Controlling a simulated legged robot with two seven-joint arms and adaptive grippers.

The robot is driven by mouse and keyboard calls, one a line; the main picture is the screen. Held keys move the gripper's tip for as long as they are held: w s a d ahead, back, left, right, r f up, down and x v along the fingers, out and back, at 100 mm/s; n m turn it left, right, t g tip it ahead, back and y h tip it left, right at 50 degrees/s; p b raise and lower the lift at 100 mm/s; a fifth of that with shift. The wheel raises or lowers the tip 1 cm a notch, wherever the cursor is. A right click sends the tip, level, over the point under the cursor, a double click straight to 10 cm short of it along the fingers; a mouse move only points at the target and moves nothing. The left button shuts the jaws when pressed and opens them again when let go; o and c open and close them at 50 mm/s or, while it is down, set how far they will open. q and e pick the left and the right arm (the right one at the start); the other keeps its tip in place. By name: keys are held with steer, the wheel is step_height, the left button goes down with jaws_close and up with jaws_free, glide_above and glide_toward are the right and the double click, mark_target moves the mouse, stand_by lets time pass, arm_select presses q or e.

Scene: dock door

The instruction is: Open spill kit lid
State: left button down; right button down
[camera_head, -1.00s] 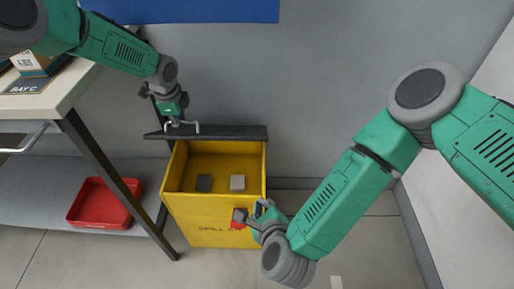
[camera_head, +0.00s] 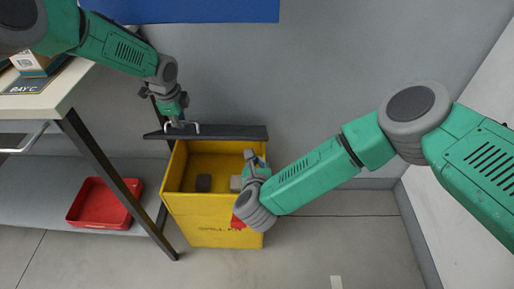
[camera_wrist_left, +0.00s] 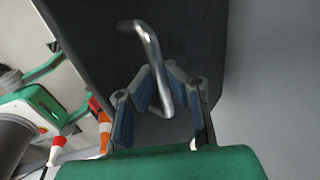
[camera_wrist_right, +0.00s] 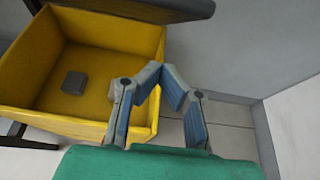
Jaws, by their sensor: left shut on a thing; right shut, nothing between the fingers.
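The yellow spill kit box (camera_head: 205,222) stands on the floor with its dark lid (camera_head: 235,132) raised at the back edge. Its inside is open to view. My left gripper (camera_head: 178,122) is shut on the metal lid handle (camera_head: 196,128); the left wrist view shows the handle (camera_wrist_left: 150,50) between the fingers. My right gripper (camera_head: 250,158) is shut and empty, over the right part of the box in the head view. The right wrist view shows its closed fingertips (camera_wrist_right: 162,75) with the box (camera_wrist_right: 100,32) beyond and to the left.
A dark grey block (camera_head: 203,183) and a lighter block (camera_head: 235,184), partly hidden, lie in the box. A red part (camera_head: 237,222) shows at its front, mostly hidden by my right wrist. A shelf table (camera_head: 75,95) with a red tray (camera_head: 103,204) stands left. Floor is clear right.

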mark_target(258, 139)
arm_select(q)
steer(key=shift+d, duration=0.15)
arm_select(e)
steer(key=shift+w+r, duration=1.3)
steer(key=shift+r, duration=0.25)
arm_select(q)
steer(key=shift+s+f, duration=0.1)
steer(key=shift+f, duration=0.05)
arm_select(e)
steer(key=shift+w+d+r, duration=0.15)
steer(key=shift+w+r, duration=0.55)
steer(key=shift+r, duration=0.2)
arm_select(q)
steer(key=c, duration=1.6)
jaws_free()
steer(key=shift+s+f, duration=0.1)
arm_select(e)
steer(key=shift+w, duration=0.1)
